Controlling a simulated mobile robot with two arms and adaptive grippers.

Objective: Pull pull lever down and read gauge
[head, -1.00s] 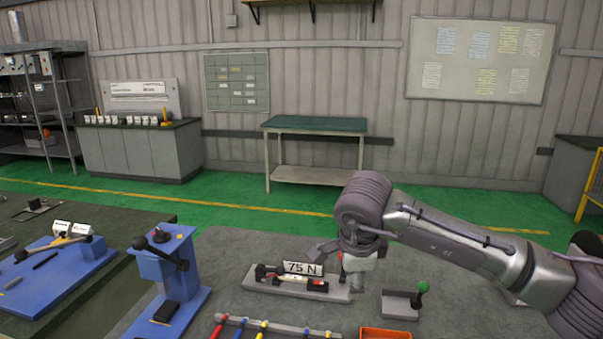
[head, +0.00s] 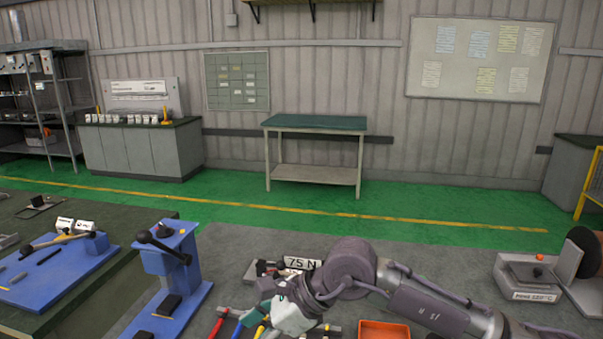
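A grey block with a "75 N" sign (head: 300,263) stands on the grey table, partly covered by my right arm. A blue stand (head: 180,270) to its left carries a dark lever (head: 163,247) that slopes down to the right. I cannot tell which part the task calls the pull lever, and no gauge dial can be read. My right gripper (head: 268,298) hangs in front of the sign, above the row of coloured handles; whether its fingers are open is unclear. My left gripper is out of view.
Coloured-handled tools (head: 238,323) lie near the front edge, beside an orange tray (head: 384,330). A blue board with levers (head: 50,265) is at the left. A grey device labelled "MAX 220°C" (head: 533,275) stands at the right next to a dark disc.

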